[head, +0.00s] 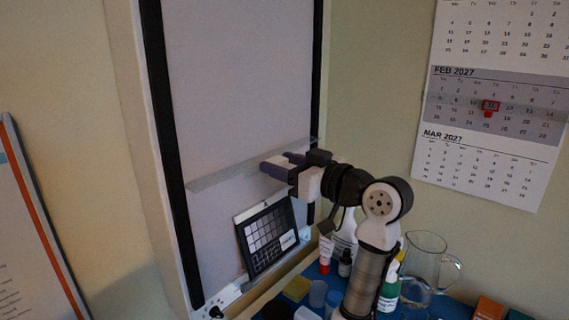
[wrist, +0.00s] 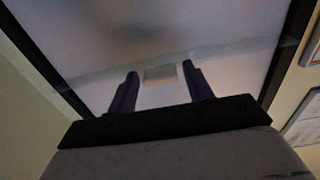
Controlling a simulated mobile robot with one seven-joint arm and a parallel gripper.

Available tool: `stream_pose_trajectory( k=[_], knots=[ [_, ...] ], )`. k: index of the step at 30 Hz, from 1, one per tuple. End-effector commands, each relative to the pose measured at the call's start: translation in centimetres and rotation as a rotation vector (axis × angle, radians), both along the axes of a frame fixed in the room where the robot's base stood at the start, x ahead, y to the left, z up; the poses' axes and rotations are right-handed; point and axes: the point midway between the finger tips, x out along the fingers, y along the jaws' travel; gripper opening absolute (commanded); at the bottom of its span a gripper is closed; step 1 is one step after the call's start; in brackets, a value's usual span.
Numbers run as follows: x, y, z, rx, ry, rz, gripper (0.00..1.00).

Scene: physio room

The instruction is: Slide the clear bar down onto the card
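The clear bar (head: 222,175) is a see-through strip lying across the pale panel (head: 240,80), above the card. The card (head: 266,237), dark-edged with a grid of grey patches, stands tilted at the panel's lower part. In the wrist view the bar (wrist: 228,77) is a pale band with a small greyish tab (wrist: 160,73) at its middle. My gripper (head: 277,162) is at the bar, right of its middle in the head view. In the wrist view its two dark fingers (wrist: 159,70) are apart, one on each side of the tab. Whether they touch it I cannot tell.
Dark rails (head: 168,140) run down both sides of the panel. A calendar (head: 490,100) hangs on the right wall.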

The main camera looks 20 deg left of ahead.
Motion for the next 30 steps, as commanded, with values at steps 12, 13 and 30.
stream_pose_trajectory(
  k=[12,13,30],
  knots=[
    [0.0,0.0,0.0,0.0,0.0,0.0,0.0],
    [0.0,0.0,0.0,0.0,0.0,0.0,0.0],
    [0.0,-0.1,-8.0,-0.001,-0.001,0.0,0.0]
  ],
)
